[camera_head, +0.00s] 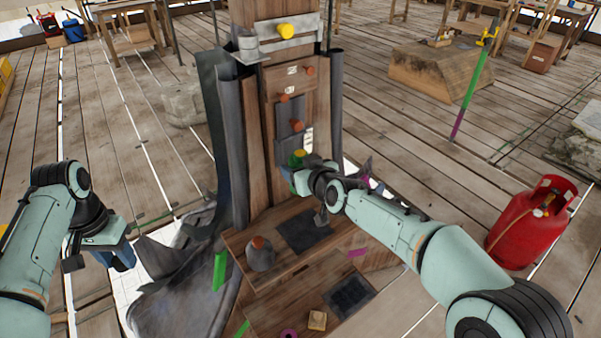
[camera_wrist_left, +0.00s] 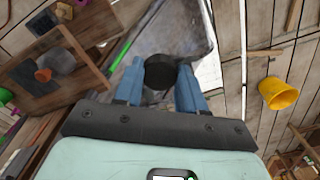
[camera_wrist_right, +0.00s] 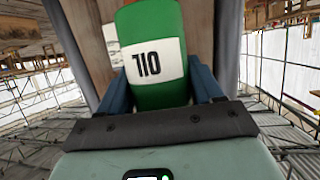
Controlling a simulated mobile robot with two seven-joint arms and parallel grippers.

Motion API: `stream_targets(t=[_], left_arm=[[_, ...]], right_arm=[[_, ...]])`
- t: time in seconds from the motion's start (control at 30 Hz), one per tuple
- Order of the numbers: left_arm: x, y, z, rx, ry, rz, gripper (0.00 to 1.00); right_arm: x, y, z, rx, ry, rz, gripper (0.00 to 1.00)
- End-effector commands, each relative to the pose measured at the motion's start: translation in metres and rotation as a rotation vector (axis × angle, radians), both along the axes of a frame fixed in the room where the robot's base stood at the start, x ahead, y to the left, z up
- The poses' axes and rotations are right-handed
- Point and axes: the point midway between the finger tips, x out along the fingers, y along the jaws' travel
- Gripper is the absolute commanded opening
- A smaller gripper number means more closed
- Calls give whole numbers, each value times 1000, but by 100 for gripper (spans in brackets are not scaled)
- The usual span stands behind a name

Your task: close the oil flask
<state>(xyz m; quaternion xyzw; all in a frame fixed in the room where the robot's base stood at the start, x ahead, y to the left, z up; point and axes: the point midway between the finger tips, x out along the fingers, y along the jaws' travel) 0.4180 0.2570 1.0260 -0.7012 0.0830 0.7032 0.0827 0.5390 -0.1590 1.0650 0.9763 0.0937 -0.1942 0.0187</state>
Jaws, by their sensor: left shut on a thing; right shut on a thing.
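The oil flask (camera_head: 296,161) is green with a yellow patch on top, in front of the wooden column. In the right wrist view the flask (camera_wrist_right: 151,25) fills the space between my fingers, and its white label appears upside down. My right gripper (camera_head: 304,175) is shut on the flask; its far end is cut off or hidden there. My left gripper (camera_head: 122,254) is low at the left, well apart from the flask. It is shut on a small dark round piece (camera_wrist_left: 160,72), which looks like a cap, though I cannot be sure.
The wooden column (camera_head: 255,130) carries several orange knobs and a yellow knob (camera_head: 285,31). A stepped wooden bench (camera_head: 235,245) at its foot holds a grey orange-topped vessel (camera_head: 261,256). A red gas cylinder (camera_head: 530,225) stands right. Dark sheeting (camera_head: 180,285) lies near my left gripper.

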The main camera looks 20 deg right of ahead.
Motion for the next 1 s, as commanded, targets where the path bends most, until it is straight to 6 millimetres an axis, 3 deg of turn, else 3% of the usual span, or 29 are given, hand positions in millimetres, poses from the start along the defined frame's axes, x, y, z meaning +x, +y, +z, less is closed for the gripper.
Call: stream_targets(t=[0.33, 0.37, 0.5, 0.53, 0.8, 0.87, 1.0], left_arm=[[0, 0, 0, 0, 1, 0, 12], [0, 0, 0, 0, 1, 0, 12], [0, 0, 0, 0, 0, 0, 12], [0, 0, 0, 0, 0, 0, 12], [2, -3, -6, 3, 2, 6, 12], [5, -6, -15, 7, 6, 15, 12], [12, -23, -55, 19, 11, 60, 12]], right_arm=[[0, 0, 2, 1, -1, 0, 31], [0, 0, 2, 1, -1, 0, 62], [0, 0, 2, 0, -1, 0, 16], [0, 0, 2, 0, -1, 0, 10], [0, 0, -6, -2, 4, -7, 10], [-1, 1, -18, -4, 9, -19, 10], [-10, 0, -66, -11, 20, -67, 10]])
